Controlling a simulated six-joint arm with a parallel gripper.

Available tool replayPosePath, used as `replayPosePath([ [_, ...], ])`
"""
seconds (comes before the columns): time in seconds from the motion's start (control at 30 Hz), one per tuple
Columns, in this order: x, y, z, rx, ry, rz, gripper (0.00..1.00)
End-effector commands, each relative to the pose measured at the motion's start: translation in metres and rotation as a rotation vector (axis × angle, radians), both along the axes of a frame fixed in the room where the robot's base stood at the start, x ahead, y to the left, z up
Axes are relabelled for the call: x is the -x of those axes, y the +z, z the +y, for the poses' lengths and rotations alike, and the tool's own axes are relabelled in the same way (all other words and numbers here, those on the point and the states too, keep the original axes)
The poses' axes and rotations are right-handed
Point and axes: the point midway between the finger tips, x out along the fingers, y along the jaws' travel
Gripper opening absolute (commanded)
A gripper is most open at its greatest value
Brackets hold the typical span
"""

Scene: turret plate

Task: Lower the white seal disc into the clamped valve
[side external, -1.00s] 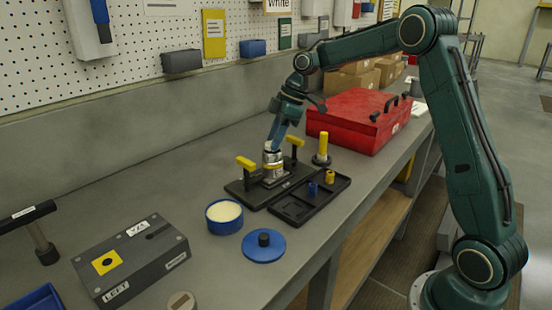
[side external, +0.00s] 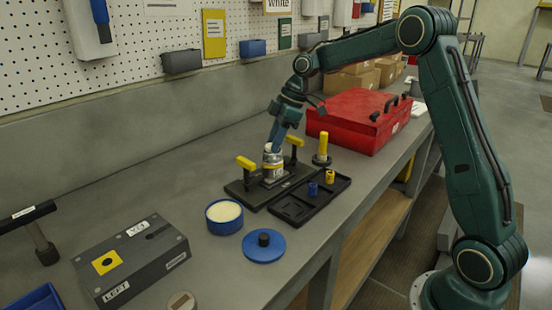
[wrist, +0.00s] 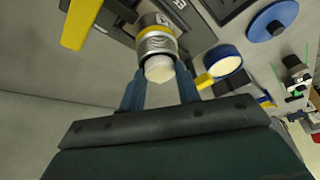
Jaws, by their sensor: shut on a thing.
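The valve (side external: 274,171) is a short silver cylinder with a yellow band, upright in the black clamp fixture (side external: 240,189) between two yellow-handled clamps. In the wrist view its threaded silver end (wrist: 157,42) faces me. My gripper (side external: 270,146) is at the top of the valve. In the wrist view the two blue fingers of my gripper (wrist: 158,80) stand either side of the white seal disc (wrist: 160,68), shut on it. The disc lines up closely with the valve's mouth. I cannot tell whether it is inside the mouth or just above it.
Yellow clamp handles (side external: 246,163) stand close on both sides of the valve. A black tray (side external: 300,208) with small blue and yellow parts lies in front. A blue tub (side external: 224,226), a blue lid (side external: 264,248) and a red toolbox (side external: 350,130) stand nearby.

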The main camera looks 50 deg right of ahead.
Motion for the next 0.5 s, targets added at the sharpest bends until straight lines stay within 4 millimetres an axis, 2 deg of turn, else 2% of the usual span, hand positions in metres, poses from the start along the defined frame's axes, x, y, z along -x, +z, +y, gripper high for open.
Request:
replayPosePath([
  [0.23,0.0000,0.0001,0.0000,0.000,0.000,0.000,0.12],
  [0.27,0.0000,0.0001,0.0000,0.000,0.000,0.000,0.35],
  [0.37,0.0000,0.0001,0.0000,0.000,0.000,0.000,0.54],
  [0.4,0.0000,0.0001,0.0000,0.000,0.000,0.000,0.58],
  [0.5,0.0000,0.0001,0.0000,0.000,0.000,0.000,0.58],
])
